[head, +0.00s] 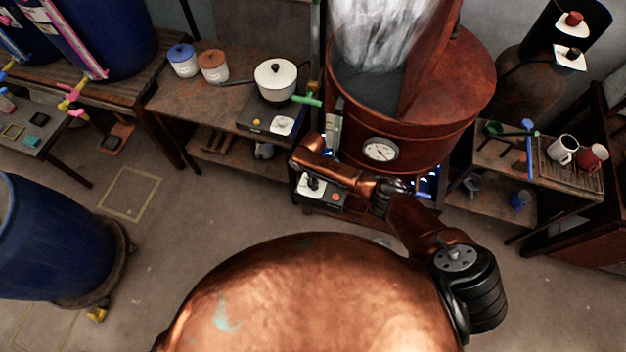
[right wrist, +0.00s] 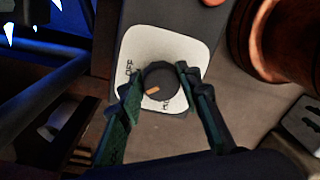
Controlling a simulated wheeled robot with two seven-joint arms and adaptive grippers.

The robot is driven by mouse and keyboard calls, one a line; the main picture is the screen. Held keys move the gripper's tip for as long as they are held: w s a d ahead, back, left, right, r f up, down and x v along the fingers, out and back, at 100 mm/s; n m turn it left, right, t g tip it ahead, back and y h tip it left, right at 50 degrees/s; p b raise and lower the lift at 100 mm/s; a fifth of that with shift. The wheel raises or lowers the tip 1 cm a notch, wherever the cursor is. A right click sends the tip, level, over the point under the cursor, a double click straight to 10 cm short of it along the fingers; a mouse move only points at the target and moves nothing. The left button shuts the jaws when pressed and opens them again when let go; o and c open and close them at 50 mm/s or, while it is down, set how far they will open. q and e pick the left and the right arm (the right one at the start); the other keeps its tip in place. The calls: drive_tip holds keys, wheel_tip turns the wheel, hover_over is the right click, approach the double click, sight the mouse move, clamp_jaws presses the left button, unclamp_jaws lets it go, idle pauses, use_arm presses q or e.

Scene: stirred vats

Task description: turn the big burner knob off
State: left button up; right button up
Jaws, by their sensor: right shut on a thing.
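The big burner knob (right wrist: 160,80) is round and dark with an orange mark, on a white plate (right wrist: 183,45) lettered OFF at its left. The mark points toward the plate's lower left, away from the OFF lettering. My right gripper (right wrist: 157,85) has one finger on each side of the knob and is shut on it. In the head view the white plate (head: 304,190) sits on a dark control box below the red-brown vat (head: 440,110), with my right arm reaching over it. My left gripper is in neither view.
Blue flames (right wrist: 55,8) burn beside the control box, under the vat. A small stove with a pot (head: 275,78) stands on the bench to the left. A shelf with mugs (head: 563,148) is at the right.

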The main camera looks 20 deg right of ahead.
drive_tip(key=m+p, duration=0.1)
drive_tip(key=m, duration=0.3)
drive_tip(key=shift+r+m+p, duration=0.1)
drive_tip(key=shift+m+p, duration=0.8)
drive_tip(key=shift+m, duration=1.3)
drive_tip(key=o, duration=1.2)
drive_tip(key=shift+s, duration=0.1)
drive_tip(key=shift+c, duration=0.2)
wheel_tip(320, 180, up, 12)
drive_tip(key=shift+d, duration=0.15)
